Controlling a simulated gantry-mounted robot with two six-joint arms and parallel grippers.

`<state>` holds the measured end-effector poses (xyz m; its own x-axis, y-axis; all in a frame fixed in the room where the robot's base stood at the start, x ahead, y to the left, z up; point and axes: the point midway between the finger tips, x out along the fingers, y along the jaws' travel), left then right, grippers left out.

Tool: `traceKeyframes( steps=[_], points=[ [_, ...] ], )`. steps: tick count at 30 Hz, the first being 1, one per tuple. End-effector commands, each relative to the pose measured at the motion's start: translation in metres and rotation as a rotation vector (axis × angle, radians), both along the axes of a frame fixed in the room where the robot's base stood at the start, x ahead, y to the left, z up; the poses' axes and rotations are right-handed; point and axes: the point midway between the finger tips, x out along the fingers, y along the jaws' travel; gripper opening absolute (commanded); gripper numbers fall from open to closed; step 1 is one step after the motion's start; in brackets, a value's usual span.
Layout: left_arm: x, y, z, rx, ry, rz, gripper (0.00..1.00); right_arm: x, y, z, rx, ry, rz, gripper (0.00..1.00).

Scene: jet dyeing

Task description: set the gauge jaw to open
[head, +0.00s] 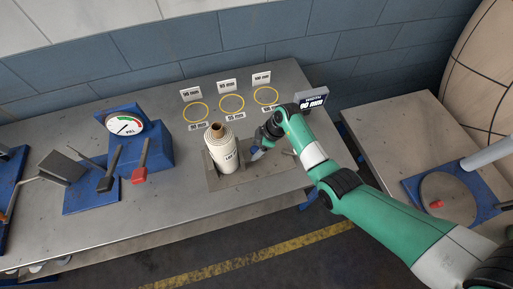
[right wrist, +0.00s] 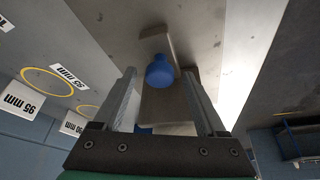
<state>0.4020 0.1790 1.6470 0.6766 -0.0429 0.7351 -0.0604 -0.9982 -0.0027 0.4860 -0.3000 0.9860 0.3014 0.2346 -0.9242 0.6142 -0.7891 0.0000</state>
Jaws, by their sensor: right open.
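In the right wrist view a round blue knob (right wrist: 160,71) stands between the two fingers of my right gripper (right wrist: 160,82), in front of a grey bar (right wrist: 154,35). The fingers are apart, with a gap on each side of the knob. In the head view my right gripper (head: 257,151) is low over the bench, just right of a white wound roll (head: 223,160) standing upright on a grey plate (head: 212,183). The gripper hides most of the knob there. I cannot tell the jaw's exact setting. My left gripper is not in view.
Yellow rings (head: 232,103) with size cards lie behind the roll. A blue dial stand (head: 147,151) and levers with a black knob (head: 105,184) and a red knob (head: 139,175) stand left on the bench (head: 180,205). A second table (head: 381,137) is at right.

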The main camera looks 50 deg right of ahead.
Motion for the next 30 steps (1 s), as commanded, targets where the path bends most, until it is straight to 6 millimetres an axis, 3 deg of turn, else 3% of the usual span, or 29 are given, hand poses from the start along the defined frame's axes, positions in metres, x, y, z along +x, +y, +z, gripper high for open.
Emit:
traceKeyframes(
  steps=[2, 14, 30],
  points=[
    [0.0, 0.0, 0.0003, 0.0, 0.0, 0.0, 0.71, 0.0001, -0.0001, 0.0004, 0.0, 0.0, 0.0, 0.74],
    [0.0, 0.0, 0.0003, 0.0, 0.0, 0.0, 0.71, 0.0, 0.0, 0.0007, 0.0, 0.0, 0.0, 0.02],
    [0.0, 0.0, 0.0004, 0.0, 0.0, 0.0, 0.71, 0.0, 0.0003, 0.0009, 0.001, 0.0, 0.001, 0.0]
  ],
)
